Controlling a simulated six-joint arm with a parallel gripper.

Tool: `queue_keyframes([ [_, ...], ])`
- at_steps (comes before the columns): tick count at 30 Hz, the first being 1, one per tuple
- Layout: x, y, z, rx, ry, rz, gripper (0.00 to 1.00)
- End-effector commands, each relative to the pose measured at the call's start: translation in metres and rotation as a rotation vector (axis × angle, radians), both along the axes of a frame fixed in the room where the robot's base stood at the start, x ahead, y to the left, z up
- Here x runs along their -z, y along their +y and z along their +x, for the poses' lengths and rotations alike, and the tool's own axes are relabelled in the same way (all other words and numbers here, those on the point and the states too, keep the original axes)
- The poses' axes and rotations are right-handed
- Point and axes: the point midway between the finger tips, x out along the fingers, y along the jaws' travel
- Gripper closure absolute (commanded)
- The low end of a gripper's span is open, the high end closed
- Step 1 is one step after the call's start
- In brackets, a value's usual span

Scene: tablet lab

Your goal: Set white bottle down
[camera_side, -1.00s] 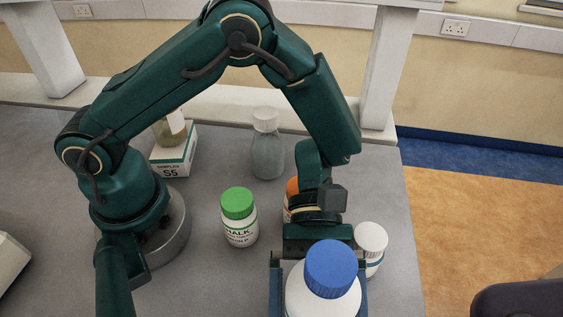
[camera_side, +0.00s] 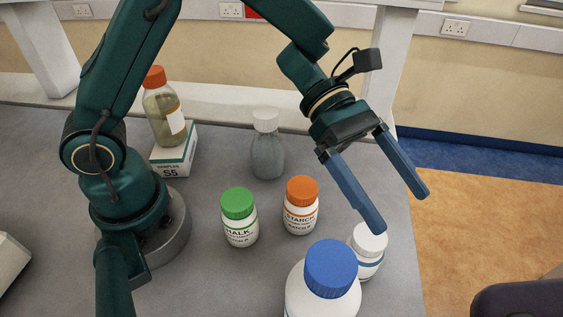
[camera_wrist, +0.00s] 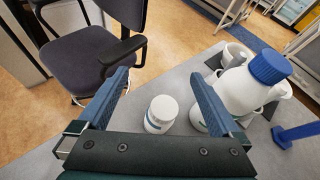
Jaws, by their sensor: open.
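A small white bottle with a white cap (camera_side: 367,262) stands upright at the table's right side. In the wrist view the small white bottle (camera_wrist: 158,117) appears between my fingers, beyond the gripper body. A large white bottle with a blue cap (camera_side: 318,296) stands upright in front of it, cut off by the lower edge; in the wrist view the large bottle (camera_wrist: 232,92) is right of my right finger. My gripper (camera_side: 398,212) is open and empty, raised above the table with its fingers pointing down and right. It also shows in the wrist view (camera_wrist: 161,80).
A green-capped chalk bottle (camera_side: 240,228) and an orange-capped starch bottle (camera_side: 300,215) stand mid-table. A grey-white bottle (camera_side: 267,153) stands behind them. An orange-topped bottle (camera_side: 164,112) stands on the S5 box (camera_side: 172,160). A chair (camera_wrist: 85,55) is beyond the table edge.

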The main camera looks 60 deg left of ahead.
Motion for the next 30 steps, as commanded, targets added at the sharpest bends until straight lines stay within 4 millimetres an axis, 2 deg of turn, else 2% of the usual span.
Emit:
queue_keyframes([
  [1,-0.021,0.003,0.025,-0.206,0.041,-0.024,0.0],
  [4,-0.059,0.026,0.071,-0.654,0.206,-0.137,0.0],
  [6,-0.082,0.055,0.093,-0.953,0.352,-0.264,0.0],
  [8,-0.098,0.084,0.103,-1.191,0.494,-0.403,0.0],
  [9,-0.106,0.106,0.104,-1.342,0.597,-0.509,0.0],
  [11,-0.112,0.138,0.099,-1.549,0.764,-0.687,0.0],
  [12,-0.113,0.158,0.091,-1.675,0.884,-0.815,0.0],
  [14,-0.11,0.186,0.073,-1.844,1.074,-1.021,0.0],
  [15,-0.105,0.2,0.057,-1.943,1.208,-1.165,0.0],
  [18,-0.084,0.223,0.009,-2.136,1.56,-1.53,0.0],
  [19,-0.077,0.225,-0.006,2.112,-1.614,1.583,0.0],
  [21,-0.061,0.224,-0.04,1.824,-1.532,1.495,0.0],
  [24,-0.043,0.214,-0.078,1.527,-1.429,1.373,0.0],
  [27,-0.034,0.203,-0.102,1.361,-1.357,1.283,0.0],
  [30,-0.03,0.197,-0.113,1.29,-1.321,1.239,0.0],
])
